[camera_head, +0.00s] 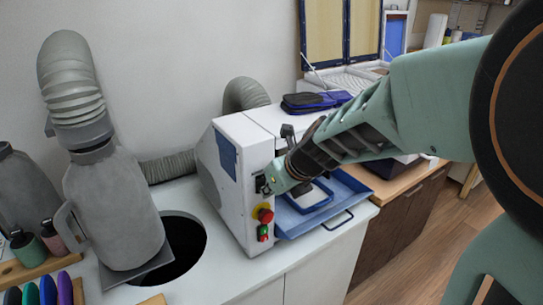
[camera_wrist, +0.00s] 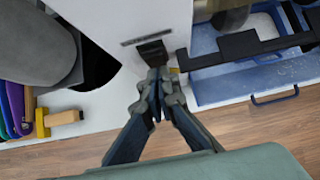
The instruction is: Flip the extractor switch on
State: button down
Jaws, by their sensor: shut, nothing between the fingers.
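The extractor switch appears to be the black switch on the front of the white machine (camera_head: 238,130). It shows in the head view (camera_head: 261,184) and in the wrist view (camera_wrist: 152,52), below a small dark label strip. Its on or off position cannot be made out. My gripper (camera_head: 270,186) is shut and empty. In the wrist view its fingertips (camera_wrist: 158,76) are just below the switch, very close to it; whether they touch cannot be told.
A red button (camera_head: 265,216) with a yellow collar and a green button sit below the switch. A blue tray (camera_head: 345,205) juts out at right. At left stand a grey jug-like vessel with a hose (camera_head: 115,205) and a dark round opening (camera_head: 187,250) in the counter.

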jog(key=shift+f, duration=0.1)
jog(key=b, duration=0.3)
jog(key=shift+w+a+f+b, duration=0.1)
jog(key=shift+w+f+b, duration=0.05)
jog(key=shift+f+b, duration=0.2)
jog(key=shift+t+y+b, duration=0.3)
jog(key=shift+t+b, duration=0.1)
jog(key=shift+b, duration=0.2)
jog(key=shift+r+b, duration=0.15)
jog(key=shift+b, duration=0.85)
jog(key=shift+w+a+r, duration=0.1)
